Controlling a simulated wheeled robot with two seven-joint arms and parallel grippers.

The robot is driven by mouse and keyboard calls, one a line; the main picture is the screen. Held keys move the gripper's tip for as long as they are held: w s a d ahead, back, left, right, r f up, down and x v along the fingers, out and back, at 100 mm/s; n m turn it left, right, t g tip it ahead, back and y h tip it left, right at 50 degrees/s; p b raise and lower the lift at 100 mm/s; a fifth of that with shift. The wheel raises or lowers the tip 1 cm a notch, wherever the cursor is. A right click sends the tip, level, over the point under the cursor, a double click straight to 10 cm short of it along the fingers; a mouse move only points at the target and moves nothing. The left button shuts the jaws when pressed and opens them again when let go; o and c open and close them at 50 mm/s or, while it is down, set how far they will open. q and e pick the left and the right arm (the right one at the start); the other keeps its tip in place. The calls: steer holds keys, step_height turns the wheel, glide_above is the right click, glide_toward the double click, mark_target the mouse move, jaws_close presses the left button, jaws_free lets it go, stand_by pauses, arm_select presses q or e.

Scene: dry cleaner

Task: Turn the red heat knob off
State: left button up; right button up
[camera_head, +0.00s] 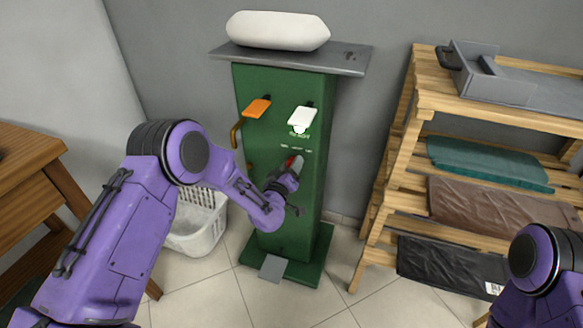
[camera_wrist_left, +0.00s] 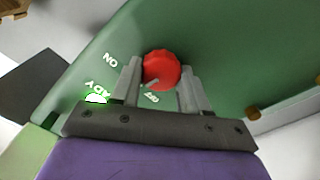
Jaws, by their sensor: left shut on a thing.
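The red heat knob (camera_wrist_left: 161,70) is on the green front panel of the press (camera_head: 308,225). In the left wrist view it sits between the two fingers of my left gripper (camera_wrist_left: 160,88), which is shut on it. A pale pointer mark lies at the knob's lower edge, close to the "OFF" lettering; "ON" is printed to the left. In the head view the knob (camera_head: 291,161) is mostly hidden behind my left gripper (camera_head: 287,172). My right arm shows at the lower right edge, but its gripper is out of view.
A green light (camera_wrist_left: 95,98) glows on the panel. A white basket (camera_head: 197,232) stands left of the press, a wooden rack (camera_head: 437,98) to the right, a foot pedal (camera_head: 273,268) below.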

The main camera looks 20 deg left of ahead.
arm_select(q)
steer(key=shift+f+n+b, duration=0.2)
steer(key=shift+n+b, duration=1.2)
steer(key=shift+n, duration=3.5)
steer(key=o, duration=1)
steer(key=shift+o, duration=0.2)
steer(key=s, duration=1)
steer(key=shift+s+a, duration=0.2)
steer(key=shift+s, duration=0.1)
